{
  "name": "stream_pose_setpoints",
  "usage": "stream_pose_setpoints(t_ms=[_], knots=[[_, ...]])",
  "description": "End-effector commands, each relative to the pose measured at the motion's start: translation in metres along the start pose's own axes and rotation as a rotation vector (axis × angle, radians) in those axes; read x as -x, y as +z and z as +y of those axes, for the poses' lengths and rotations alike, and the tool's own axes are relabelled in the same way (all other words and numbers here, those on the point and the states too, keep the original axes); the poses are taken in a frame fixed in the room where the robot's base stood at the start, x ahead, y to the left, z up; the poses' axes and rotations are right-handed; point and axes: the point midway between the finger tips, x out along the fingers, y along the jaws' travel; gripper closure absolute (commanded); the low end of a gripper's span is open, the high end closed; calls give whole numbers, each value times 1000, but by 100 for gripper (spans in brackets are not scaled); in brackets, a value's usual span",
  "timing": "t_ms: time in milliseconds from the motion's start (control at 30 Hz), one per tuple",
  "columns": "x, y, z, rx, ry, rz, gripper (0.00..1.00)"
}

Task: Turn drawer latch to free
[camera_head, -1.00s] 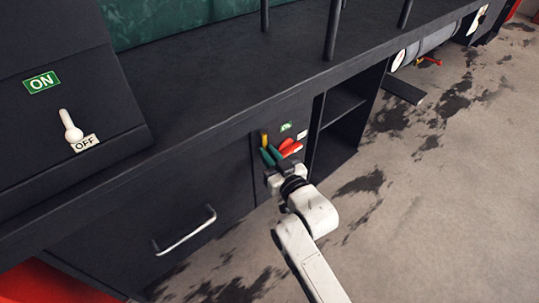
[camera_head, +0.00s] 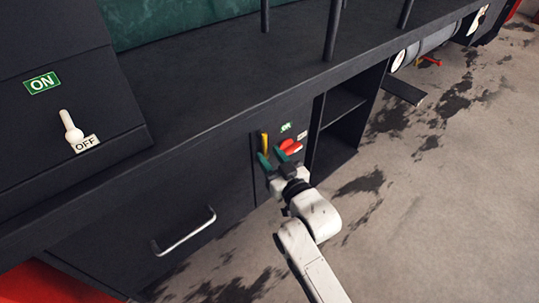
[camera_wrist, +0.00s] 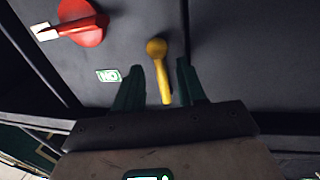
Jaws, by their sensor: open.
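A yellow lever (camera_head: 264,143), which looks like the drawer latch, is on the dark cabinet front. It stands nearly upright in the head view. In the wrist view the yellow lever (camera_wrist: 158,62) has a round knob at one end and lies between my fingertips, with a gap on each side. My gripper (camera_head: 273,156) has green fingers and is open in front of the panel. The wrist view shows my gripper (camera_wrist: 160,68) with nothing held. Whether a finger touches the lever cannot be told.
A red rotary knob (camera_head: 289,147) sits close right of the lever; it also shows in the wrist view (camera_wrist: 85,24). A green ON label (camera_head: 286,127) and a white label (camera_head: 302,134) are near it. A drawer handle (camera_head: 184,232) is at lower left. An open shelf (camera_head: 338,125) is right.

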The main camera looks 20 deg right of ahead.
Motion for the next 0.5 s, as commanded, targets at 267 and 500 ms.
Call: stream_pose_setpoints(t_ms=[267, 500], knots=[[51, 0, 0, 0, 0, -4, 60], [87, 1, 0, 0, 0, -4, 60]])
